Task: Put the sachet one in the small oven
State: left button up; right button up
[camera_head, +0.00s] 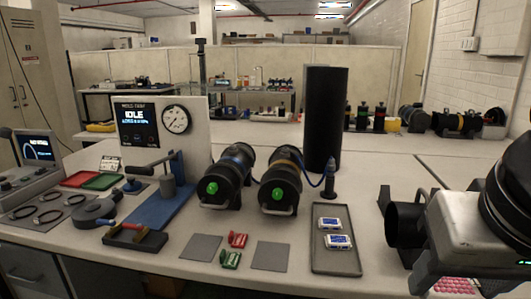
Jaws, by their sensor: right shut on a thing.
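My right arm comes in from the right and hangs over the bench's right front. Its gripper (452,282) is shut, low at the frame's bottom edge, with the fingers mostly hidden by the pale wrist. A pink beaded piece, which looks like a sachet (457,286), shows there, largely covered. I cannot pick out the small oven with certainty. A short black tube shape (405,225) shows beside the wrist, partly covered. My left gripper is not in view.

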jog(key=w+f+n+p, duration=0.1)
jog(key=w+f, duration=0.4)
jog(key=f, duration=0.3)
jog(key=w+a+f+n+y+p, duration=0.1)
jog(key=w+f+n+p, duration=0.1)
jog(key=w+f, duration=0.4)
jog(key=shift+w+a+f, duration=0.3)
jog(key=shift+f, duration=0.85)
jog(key=shift+a, duration=0.1)
